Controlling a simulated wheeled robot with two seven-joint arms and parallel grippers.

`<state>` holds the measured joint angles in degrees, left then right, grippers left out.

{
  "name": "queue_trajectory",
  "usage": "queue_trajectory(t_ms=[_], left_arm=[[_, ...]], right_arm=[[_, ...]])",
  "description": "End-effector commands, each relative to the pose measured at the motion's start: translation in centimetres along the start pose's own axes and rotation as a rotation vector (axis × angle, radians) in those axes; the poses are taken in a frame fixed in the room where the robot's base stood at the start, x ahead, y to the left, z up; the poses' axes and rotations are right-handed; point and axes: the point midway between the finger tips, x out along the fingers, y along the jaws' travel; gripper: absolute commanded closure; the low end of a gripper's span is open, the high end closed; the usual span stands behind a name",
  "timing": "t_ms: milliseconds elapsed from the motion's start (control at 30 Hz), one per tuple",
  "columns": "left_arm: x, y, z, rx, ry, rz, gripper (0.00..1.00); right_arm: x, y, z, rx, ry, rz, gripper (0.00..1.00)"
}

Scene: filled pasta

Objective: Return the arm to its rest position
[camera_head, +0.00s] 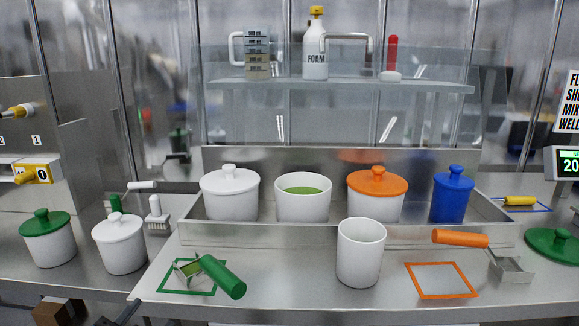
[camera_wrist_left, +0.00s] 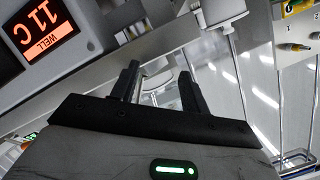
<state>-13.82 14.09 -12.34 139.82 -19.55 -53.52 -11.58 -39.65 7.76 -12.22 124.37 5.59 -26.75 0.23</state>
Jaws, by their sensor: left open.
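My left gripper (camera_wrist_left: 158,72) shows only in the left wrist view. Its two dark fingers stand apart, and nothing is held between them. No arm or gripper of mine appears in the head view, so the right gripper is out of sight. In the left wrist view the gripper is seen in front of a metal surface, with a white vessel (camera_wrist_left: 215,12) beyond it. A lit display (camera_wrist_left: 42,34) reading 11 C and WELL is at the upper left.
In the head view, a metal tray (camera_head: 300,232) holds white pots, a green-filled bowl (camera_head: 303,198) and a blue jar (camera_head: 453,195). A white cup (camera_head: 360,252), a green-handled scoop (camera_head: 222,277) and an orange-handled scoop (camera_head: 460,238) are on the counter in front. A shelf (camera_head: 345,87) stands behind.

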Motion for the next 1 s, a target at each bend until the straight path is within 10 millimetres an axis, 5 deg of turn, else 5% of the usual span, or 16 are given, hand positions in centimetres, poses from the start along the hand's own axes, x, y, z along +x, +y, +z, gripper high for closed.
queue_trajectory(t_ms=[100, 400, 667, 1000], left_arm=[[-2.0, 3.9, 6.1, -0.147, -0.254, 0.147, 0.54], [-8.0, 9.8, 13.5, -0.336, -0.646, 0.356, 0.54], [-13.6, 13.2, 17.0, -0.438, -0.908, 0.485, 0.54], [-9.6, 15.5, 15.5, -0.491, -0.654, 0.475, 0.54]], right_arm=[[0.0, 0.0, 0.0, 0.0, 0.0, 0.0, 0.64], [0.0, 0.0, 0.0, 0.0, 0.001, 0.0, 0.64], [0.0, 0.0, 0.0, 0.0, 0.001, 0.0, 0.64], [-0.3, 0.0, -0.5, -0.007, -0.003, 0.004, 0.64]])
